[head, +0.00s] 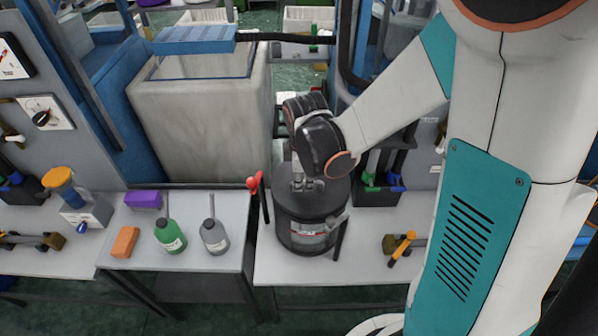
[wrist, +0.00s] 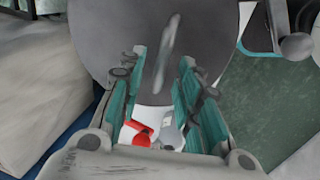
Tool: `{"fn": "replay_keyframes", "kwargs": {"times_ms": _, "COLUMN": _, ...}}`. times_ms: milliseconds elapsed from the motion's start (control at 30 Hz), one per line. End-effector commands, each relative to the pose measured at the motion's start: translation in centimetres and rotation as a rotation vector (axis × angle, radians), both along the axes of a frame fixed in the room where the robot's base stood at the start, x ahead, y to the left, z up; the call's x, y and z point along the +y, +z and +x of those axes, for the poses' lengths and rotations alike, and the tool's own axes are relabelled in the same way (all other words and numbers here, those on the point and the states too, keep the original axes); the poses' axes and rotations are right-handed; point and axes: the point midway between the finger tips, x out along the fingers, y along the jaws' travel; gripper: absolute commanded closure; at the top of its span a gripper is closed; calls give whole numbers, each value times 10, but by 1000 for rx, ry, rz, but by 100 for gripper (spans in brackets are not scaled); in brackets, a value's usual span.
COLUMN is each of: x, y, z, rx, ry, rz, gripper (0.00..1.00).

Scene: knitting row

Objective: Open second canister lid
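A dark grey round canister (head: 305,232) with a pale label stands on the table at the middle of the head view. Its flat grey lid (head: 325,196) is on top; no gap under it shows. In the wrist view the lid (wrist: 105,35) is a large grey disc with a pale, narrow raised strip (wrist: 165,50), perhaps a handle. My gripper (head: 299,186) points down over the lid. In the wrist view my gripper (wrist: 161,62) has its teal fingers apart, either side of the strip's lower end. Whether the fingertips touch the lid, I cannot tell. Only one canister is clear.
A red-knobbed lever (head: 254,182) stands just left of the canister. An orange-handled tool (head: 402,248) is to the right. A large grey bin (head: 200,120) stands behind.

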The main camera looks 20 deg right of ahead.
Motion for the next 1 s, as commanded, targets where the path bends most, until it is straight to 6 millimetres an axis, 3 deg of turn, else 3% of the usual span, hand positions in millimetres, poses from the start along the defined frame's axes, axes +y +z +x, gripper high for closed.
{"fn": "replay_keyframes", "kwargs": {"times_ms": 400, "x": 0, "y": -7, "z": 1, "rx": 0, "ry": 0, "rz": 0, "gripper": 69}}
{"fn": "replay_keyframes", "kwargs": {"times_ms": 533, "x": 0, "y": -7, "z": 1, "rx": 0, "ry": 0, "rz": 0, "gripper": 98}}
{"fn": "replay_keyframes", "kwargs": {"times_ms": 567, "x": 0, "y": -7, "z": 1, "rx": 0, "ry": 0, "rz": 0, "gripper": 100}}
{"fn": "replay_keyframes", "kwargs": {"times_ms": 1000, "x": -2, "y": 1, "z": 5, "rx": 41, "ry": -1, "rz": 13, "gripper": 100}}
